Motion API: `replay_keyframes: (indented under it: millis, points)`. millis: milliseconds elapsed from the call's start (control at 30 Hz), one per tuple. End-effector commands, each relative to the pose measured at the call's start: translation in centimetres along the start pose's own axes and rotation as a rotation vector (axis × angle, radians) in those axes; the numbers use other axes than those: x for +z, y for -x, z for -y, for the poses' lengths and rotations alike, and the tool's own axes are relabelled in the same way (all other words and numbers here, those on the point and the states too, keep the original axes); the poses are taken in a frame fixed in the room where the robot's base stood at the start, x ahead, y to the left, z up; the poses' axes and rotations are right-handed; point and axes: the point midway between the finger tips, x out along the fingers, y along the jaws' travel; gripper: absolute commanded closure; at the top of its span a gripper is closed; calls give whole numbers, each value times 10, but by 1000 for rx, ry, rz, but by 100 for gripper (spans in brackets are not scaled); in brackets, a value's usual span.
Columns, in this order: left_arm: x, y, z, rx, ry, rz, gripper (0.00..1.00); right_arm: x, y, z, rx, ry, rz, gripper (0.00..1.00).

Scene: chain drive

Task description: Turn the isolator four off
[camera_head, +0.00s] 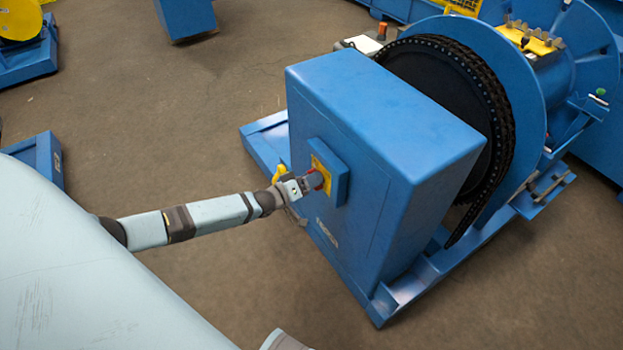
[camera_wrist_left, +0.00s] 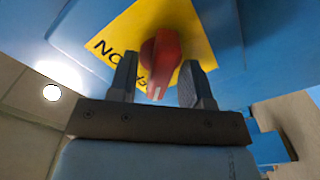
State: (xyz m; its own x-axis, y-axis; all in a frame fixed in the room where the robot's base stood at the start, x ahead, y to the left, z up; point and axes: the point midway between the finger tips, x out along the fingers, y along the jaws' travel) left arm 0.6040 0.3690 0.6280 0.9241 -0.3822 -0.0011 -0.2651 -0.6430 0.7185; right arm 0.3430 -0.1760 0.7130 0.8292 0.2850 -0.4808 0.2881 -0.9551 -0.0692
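The isolator is a red rotary knob (camera_wrist_left: 163,58) on a yellow plate (camera_wrist_left: 120,32) with black lettering, partly hidden by the knob and fingers. In the head view, the yellow plate (camera_head: 321,172) sits on a small blue box on the side of the big blue housing (camera_head: 375,130). My left gripper (camera_wrist_left: 160,84) is open, with one finger on each side of the knob. A gap shows at the right finger; whether the left finger touches is unclear. The knob's white mark points down in the wrist view. In the head view, my left gripper (camera_head: 312,183) reaches the plate and mostly hides the knob.
A large chain wheel (camera_head: 440,95) and a blue drum stand behind the housing. The blue base frame (camera_head: 262,140) extends along the floor. Other blue machines stand at the left and back. The brown floor (camera_head: 190,110) between them is clear.

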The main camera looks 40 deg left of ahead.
Motion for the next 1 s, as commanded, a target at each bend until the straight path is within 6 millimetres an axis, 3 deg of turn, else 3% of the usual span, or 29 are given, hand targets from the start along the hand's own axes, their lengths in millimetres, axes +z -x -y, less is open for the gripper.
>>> replay_keyframes:
  millis: [267,700,1000]
  points:
    - [0,9,0,-1,0,1,55,-2,1,0,0,1,0,57]
    - [0,102,-1,-2,0,3,55,-3,4,-2,10,10,19,57]
    - [0,136,0,0,1,0,55,0,3,-3,13,13,31,57]
